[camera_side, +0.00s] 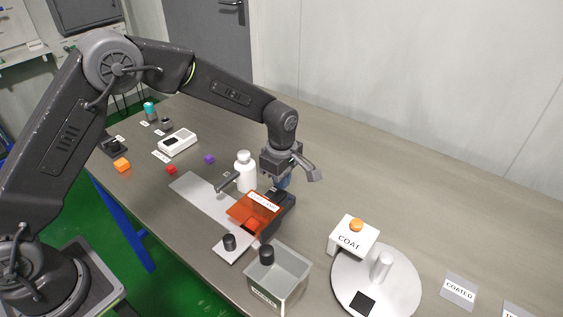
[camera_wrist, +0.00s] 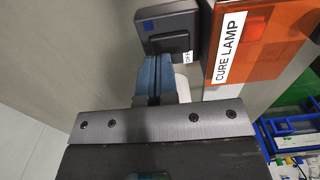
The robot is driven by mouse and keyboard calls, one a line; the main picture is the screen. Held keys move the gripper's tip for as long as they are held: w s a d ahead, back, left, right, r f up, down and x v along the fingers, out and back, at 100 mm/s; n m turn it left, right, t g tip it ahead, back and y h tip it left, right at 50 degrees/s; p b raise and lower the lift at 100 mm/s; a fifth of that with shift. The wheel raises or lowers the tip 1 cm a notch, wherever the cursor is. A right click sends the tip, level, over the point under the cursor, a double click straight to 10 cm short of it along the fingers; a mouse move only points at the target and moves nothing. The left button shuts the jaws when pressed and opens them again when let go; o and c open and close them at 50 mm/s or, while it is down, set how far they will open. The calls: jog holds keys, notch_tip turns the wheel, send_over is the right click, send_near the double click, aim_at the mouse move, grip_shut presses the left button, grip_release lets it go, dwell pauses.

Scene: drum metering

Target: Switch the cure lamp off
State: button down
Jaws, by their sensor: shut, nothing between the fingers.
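The cure lamp has an orange translucent hood (camera_side: 245,214) with a white label, standing mid-bench; in the wrist view the hood (camera_wrist: 285,50) reads CURE LAMP. A dark switch box (camera_side: 284,208) adjoins it and shows in the wrist view (camera_wrist: 165,20), with a blue square and a small OFF label on its near side. My gripper (camera_side: 284,183) is shut and empty, pointing down right at the box. In the wrist view its blue fingertips (camera_wrist: 155,64) overlap the box's lower edge. I cannot tell whether they touch it, or whether the lamp is lit.
A white bottle (camera_side: 245,172) stands close left of my gripper. A clear bin (camera_side: 278,277) and a dark knob (camera_side: 229,242) on a pale plate are in front. The COAT dispenser (camera_side: 350,240) and round turntable (camera_side: 400,285) stand right.

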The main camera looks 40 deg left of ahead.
aim_at(278, 197)
jog(key=shift+f, duration=1.25)
jog(key=shift+f, duration=0.2)
jog(key=shift+s+r, duration=0.3)
jog(key=shift+s, duration=0.45)
notch_tip(278, 197, up, 14)
